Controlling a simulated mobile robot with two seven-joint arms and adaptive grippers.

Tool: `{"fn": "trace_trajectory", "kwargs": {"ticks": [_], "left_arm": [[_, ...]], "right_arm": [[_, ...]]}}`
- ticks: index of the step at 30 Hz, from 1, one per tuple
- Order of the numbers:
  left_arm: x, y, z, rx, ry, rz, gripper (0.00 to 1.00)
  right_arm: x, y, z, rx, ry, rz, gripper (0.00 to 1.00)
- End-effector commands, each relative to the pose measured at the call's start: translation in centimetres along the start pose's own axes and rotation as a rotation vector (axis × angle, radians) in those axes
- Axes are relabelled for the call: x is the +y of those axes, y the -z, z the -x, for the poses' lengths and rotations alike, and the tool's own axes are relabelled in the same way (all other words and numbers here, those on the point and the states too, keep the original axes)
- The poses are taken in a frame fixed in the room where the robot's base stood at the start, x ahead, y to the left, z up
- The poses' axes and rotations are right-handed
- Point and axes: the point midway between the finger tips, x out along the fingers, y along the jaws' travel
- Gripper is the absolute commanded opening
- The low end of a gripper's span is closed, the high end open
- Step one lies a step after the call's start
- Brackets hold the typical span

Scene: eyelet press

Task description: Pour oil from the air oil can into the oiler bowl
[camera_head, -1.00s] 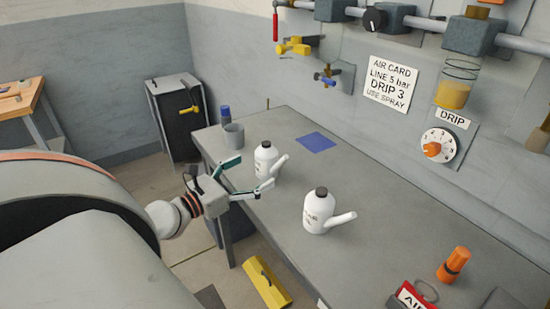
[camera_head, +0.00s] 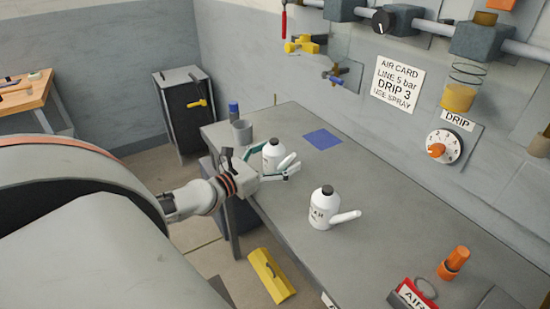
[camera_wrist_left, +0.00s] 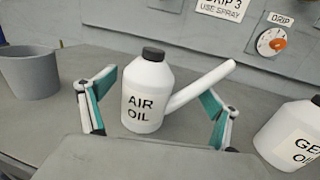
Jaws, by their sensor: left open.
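The air oil can (camera_wrist_left: 147,95) is a white bottle with a black cap, a slanted spout and an "AIR OIL" label. It stands upright on the bench and also shows in the head view (camera_head: 271,154). My left gripper (camera_wrist_left: 155,112) is open, with its fingers on either side of the can; the head view shows it there too (camera_head: 276,169). The spout passes over the right finger; I cannot tell if they touch. The oiler bowl (camera_head: 459,97) is a clear bowl with amber oil on the wall pipe at the upper right. My right gripper is not in view.
A second white can (camera_head: 322,208), labelled "GE..." in the wrist view (camera_wrist_left: 294,136), stands to the right. A grey cup (camera_head: 242,131) and blue cylinder (camera_head: 233,111) stand at the bench's far left. A drip dial (camera_head: 443,147) is on the wall.

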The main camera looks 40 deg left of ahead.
Motion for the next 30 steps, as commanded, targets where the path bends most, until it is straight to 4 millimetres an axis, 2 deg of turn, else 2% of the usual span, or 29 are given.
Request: {"fn": "trace_trajectory", "kwargs": {"ticks": [2, 7, 8, 17, 22, 26, 30], "left_arm": [[0.0, 0.0, 0.0, 0.000, 0.000, 0.000, 0.89], [0.0, 0.0, 0.0, 0.000, 0.000, 0.000, 0.47], [0.0, 0.0, 0.0, 0.000, 0.000, 0.000, 0.43], [0.0, -0.2, 0.0, -0.002, 0.000, 0.000, 0.43], [0.0, -1.1, 0.0, -0.003, 0.001, -0.002, 0.43], [-0.1, -3.1, 0.0, -0.003, 0.004, -0.004, 0.43], [-0.1, -6.7, 0.0, -0.001, 0.006, -0.007, 0.43]], "right_arm": [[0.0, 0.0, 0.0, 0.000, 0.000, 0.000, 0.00], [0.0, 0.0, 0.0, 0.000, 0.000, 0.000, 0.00], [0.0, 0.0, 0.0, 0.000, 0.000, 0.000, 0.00], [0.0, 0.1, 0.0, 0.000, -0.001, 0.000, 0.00], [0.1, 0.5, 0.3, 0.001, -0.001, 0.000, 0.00], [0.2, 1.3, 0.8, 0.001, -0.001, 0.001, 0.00], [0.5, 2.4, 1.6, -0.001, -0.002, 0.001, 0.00]]}}
